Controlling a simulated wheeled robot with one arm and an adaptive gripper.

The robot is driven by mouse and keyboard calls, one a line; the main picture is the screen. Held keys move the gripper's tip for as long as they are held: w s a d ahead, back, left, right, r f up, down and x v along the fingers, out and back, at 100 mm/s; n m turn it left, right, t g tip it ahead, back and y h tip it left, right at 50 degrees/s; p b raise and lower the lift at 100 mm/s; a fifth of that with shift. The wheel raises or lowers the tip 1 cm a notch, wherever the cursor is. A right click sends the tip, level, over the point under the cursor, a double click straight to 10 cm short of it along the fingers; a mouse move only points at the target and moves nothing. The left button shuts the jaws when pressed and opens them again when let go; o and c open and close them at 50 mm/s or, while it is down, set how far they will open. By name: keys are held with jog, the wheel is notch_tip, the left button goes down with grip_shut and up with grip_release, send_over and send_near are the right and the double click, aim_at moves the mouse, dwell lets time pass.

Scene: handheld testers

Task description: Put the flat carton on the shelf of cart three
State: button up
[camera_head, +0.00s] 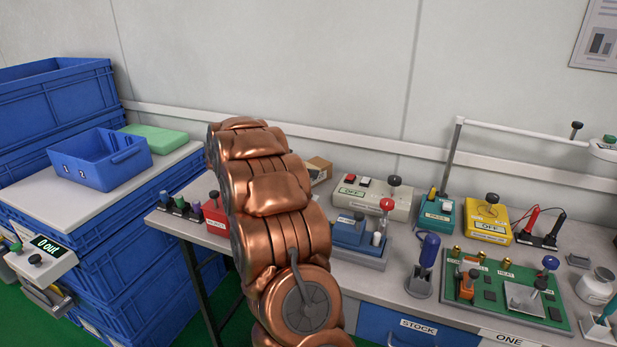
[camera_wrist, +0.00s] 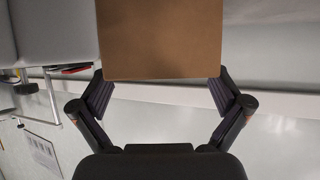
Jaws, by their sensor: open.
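A brown carton (camera_wrist: 159,38) fills the upper middle of the wrist view, its plain face toward me. My gripper (camera_wrist: 160,78) is open, with one finger at either side of the carton's near edge. I cannot tell whether the fingers touch it. In the head view a small part of a brown carton (camera_head: 320,166) shows at the back of the bench, just right of my copper arm, which hides the rest of it and my gripper. Cart three and its shelf are not identifiable in either view.
The bench (camera_head: 385,285), labelled ONE, holds a grey box (camera_head: 372,198), a blue device (camera_head: 358,238), a yellow tester (camera_head: 487,220) and a green board (camera_head: 505,285). Blue crates (camera_head: 130,260) stand left, with a blue bin (camera_head: 100,160) and green block (camera_head: 155,138) on top.

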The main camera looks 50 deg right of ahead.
aim_at(309, 167)
jog(key=shift+x, duration=1.55)
jog(key=shift+w+r, duration=0.1)
